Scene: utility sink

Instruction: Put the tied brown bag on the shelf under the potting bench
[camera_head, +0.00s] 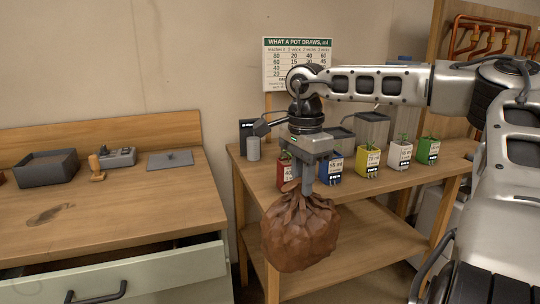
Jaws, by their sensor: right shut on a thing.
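The tied brown bag (300,235) hangs from my right gripper (307,187), which is shut on its gathered neck. The bag hangs in front of the wooden potting bench (395,198), below the level of its top. The bench has a lower wooden shelf (365,252), seen to the right of the bag; the bag hides part of it. I cannot tell the gap between bag and shelf. My left gripper is not in view.
Several small potted plants, among them a yellow pot (367,162), line the bench top. A bench leg (240,225) stands left of the bag. A counter (110,205) with a partly open drawer (120,275) is at left. My right arm covers the right side.

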